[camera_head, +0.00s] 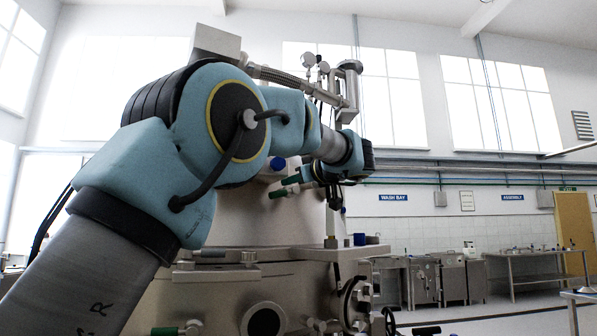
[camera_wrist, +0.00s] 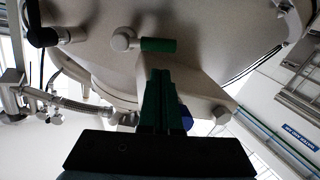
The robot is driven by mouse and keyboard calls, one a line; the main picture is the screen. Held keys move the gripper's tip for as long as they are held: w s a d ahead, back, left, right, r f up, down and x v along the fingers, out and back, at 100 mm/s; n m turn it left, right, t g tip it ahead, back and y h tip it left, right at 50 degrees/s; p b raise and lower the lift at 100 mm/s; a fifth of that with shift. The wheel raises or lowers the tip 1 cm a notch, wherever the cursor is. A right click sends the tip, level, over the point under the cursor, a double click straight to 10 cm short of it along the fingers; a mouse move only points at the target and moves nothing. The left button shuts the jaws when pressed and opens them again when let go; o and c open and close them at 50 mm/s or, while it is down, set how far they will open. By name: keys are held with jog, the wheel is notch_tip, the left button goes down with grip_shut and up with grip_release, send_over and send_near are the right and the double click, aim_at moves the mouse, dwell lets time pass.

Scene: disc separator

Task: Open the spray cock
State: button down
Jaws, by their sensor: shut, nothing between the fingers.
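A small cock with a round steel body and a green handle (camera_wrist: 158,45) sits on the separator's steel cover in the wrist view. The handle points right in the picture. No label shows, so I cannot tell for certain that it is the spray cock. My gripper (camera_wrist: 159,72) has dark green fingers, which are shut together and empty. Their tips are just below the green handle in the picture, with a small visible gap. The distance in depth is unclear.
The separator's grey cover (camera_wrist: 225,35) fills the upper wrist view. A blue knob (camera_wrist: 186,117) is close behind the fingers. A braided hose (camera_wrist: 85,106) and a black handle (camera_wrist: 40,37) are at left. In the head view, steel cabinets (camera_head: 423,283) stand at right beyond open floor.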

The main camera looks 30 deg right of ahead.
aim_at(284, 193)
jog(key=w, duration=0.1)
jog(key=w+p, duration=0.1)
jog(key=w, duration=0.1)
jog(key=w+p, duration=0.1)
jog(key=w, duration=0.1)
jog(key=shift+a+f, duration=0.15)
jog(key=shift+a, duration=0.1)
jog(key=shift+f+b, duration=0.1)
jog(key=shift+b, duration=0.2)
jog(key=shift+f+b, duration=0.15)
jog(key=shift+b, duration=0.7)
